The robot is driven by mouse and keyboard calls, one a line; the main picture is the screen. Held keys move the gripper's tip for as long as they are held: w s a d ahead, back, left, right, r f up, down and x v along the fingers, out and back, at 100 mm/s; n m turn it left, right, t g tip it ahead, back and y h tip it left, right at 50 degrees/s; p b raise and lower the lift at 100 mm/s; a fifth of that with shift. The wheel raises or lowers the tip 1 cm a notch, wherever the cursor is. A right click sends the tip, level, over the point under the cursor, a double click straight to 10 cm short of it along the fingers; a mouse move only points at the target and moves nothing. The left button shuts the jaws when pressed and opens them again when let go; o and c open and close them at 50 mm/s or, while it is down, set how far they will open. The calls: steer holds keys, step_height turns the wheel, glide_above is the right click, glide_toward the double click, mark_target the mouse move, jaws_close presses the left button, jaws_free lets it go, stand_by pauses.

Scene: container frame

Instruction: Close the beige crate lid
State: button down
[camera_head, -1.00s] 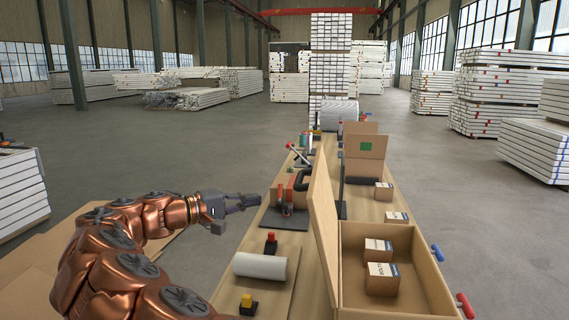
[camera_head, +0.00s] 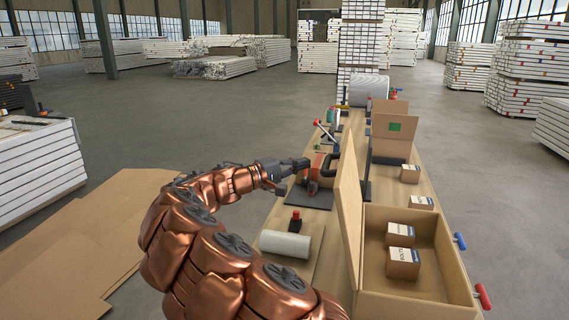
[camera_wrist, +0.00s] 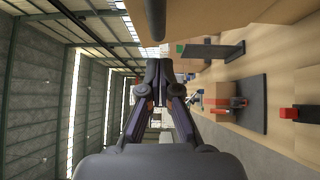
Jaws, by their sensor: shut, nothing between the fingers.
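The beige crate (camera_head: 461,262) stands open at the lower right of the head view, with small boxes inside. Its lid (camera_head: 350,212) stands upright, hinged along the crate's left side. My gripper (camera_head: 306,162) is shut and empty, left of the lid and farther off than it, near the red and black clamp tool. In the wrist view my closed fingers (camera_wrist: 160,66) point up the picture. A beige panel at the top of that view (camera_wrist: 235,14) may be the lid, but I cannot tell for sure.
A white roll (camera_head: 286,244) and a red button (camera_head: 295,216) lie left of the lid. A red tool on a black plate (camera_head: 311,190) sits near my gripper. An open carton (camera_head: 392,150) and small boxes stand behind the crate.

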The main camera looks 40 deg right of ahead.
steer(key=shift+s+d+r+p, duration=0.15)
steer(key=shift+s+d, duration=0.1)
steer(key=shift+s, duration=0.2)
steer(key=shift+s+d+f+p, duration=0.15)
steer(key=shift+s+d, duration=0.15)
steer(key=shift+s, duration=0.2)
steer(key=shift+s+d+r+p, duration=0.15)
steer(key=shift+s+d, duration=0.1)
steer(key=shift+s, duration=0.2)
